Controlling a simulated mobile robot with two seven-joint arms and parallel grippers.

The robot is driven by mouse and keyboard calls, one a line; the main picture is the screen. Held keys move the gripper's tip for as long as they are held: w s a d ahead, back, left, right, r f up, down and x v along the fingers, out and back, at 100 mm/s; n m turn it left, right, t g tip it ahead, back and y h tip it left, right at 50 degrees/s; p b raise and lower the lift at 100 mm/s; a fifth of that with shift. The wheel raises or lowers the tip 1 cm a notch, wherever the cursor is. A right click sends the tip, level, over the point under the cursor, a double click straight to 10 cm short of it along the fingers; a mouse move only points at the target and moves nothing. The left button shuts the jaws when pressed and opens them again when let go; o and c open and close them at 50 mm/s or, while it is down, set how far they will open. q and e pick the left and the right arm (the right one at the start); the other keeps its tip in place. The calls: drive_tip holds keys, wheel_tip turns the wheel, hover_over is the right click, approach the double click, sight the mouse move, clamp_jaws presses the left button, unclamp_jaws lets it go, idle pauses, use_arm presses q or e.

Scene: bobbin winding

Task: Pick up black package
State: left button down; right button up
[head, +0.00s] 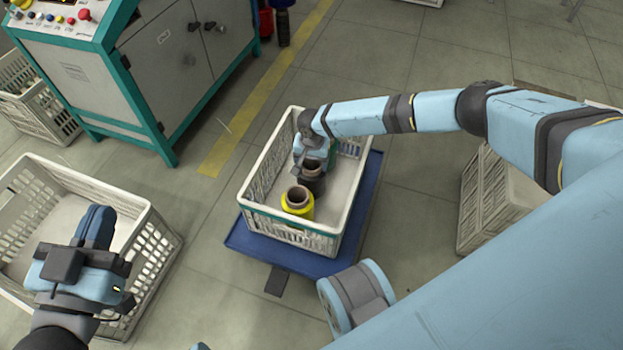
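A black package (314,185), a dark bobbin with a brown core, stands in the white crate (290,231) on a blue platform. My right gripper (312,165) is down inside this crate, right at the top of the black bobbin. Its fingers are partly hidden, so I cannot tell whether they grip it. A yellow bobbin (298,203) stands in front of the black one, and a green bobbin (333,150) shows partly behind my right gripper. My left gripper (97,228) is over the white crate at the left, seen from behind. Its fingertips cannot be made out clearly.
The left crate (150,240) looks empty where visible. A blue platform (262,250) carries the middle crate. A control cabinet (180,75) stands at the back left, and another crate (490,200) stands at the right. Floor is free between the left and middle crates.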

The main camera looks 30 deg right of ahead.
drive_tip(key=c, duration=0.9)
drive_tip(key=shift+r, duration=0.15)
